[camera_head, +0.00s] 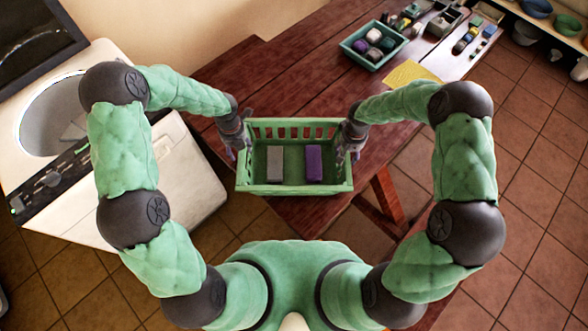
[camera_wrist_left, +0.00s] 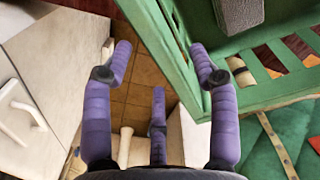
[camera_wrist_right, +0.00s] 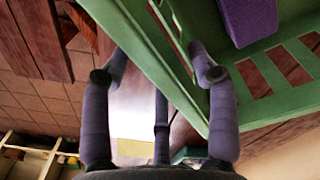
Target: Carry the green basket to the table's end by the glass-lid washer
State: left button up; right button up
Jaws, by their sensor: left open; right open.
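The green basket (camera_head: 243,185) is level in front of me at the near end of the red-brown wooden table (camera_head: 285,75). A grey block (camera_head: 275,164) and a purple block (camera_head: 314,163) lie in it. My left gripper (camera_head: 238,150) is open at the basket's left end and my right gripper (camera_head: 349,150) is open at its right end. In each wrist view the basket's end wall runs between the spread fingers; contact cannot be told. The glass-lid washer (camera_head: 180,190) stands left of the basket. Whether the basket rests on the table is hidden.
A teal tray (camera_head: 349,45) with several rounded items and a yellow cloth (camera_head: 411,73) lie on the table's far right part. Several small items and a grey box stand beyond. The table between basket and tray is bare. Tiled floor (camera_head: 535,150) lies to the right.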

pick_arm(q)
notch_tip(320, 180, up, 9)
pick_arm(e)
notch_tip(320, 180, up, 12)
dwell(0.7)
jog(key=shift+f, duration=0.1)
dwell(0.4)
